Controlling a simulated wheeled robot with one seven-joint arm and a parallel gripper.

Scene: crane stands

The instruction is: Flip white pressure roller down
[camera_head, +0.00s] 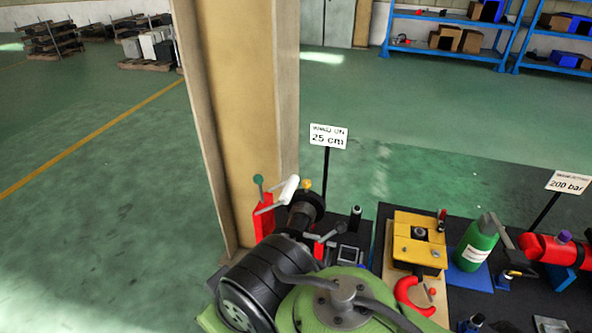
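The white pressure roller (290,189) is a short white cylinder in the middle of the head view. It is tilted, with its upper end to the right, and sits on a light-coloured arm beside a red upright bracket (264,217). It stands above and behind a black ribbed drum (270,270). A lever with a green knob (258,180) rises just left of the roller, and a small yellow knob (306,185) is at its right. My gripper does not show in this view.
A tall beige column (240,110) stands right behind the roller. A rounded green housing (315,306) with grey bars fills the front. A "25 cm" sign (328,136), a yellow block fixture (418,240) and a green bottle (478,243) are to the right. The floor at left is open.

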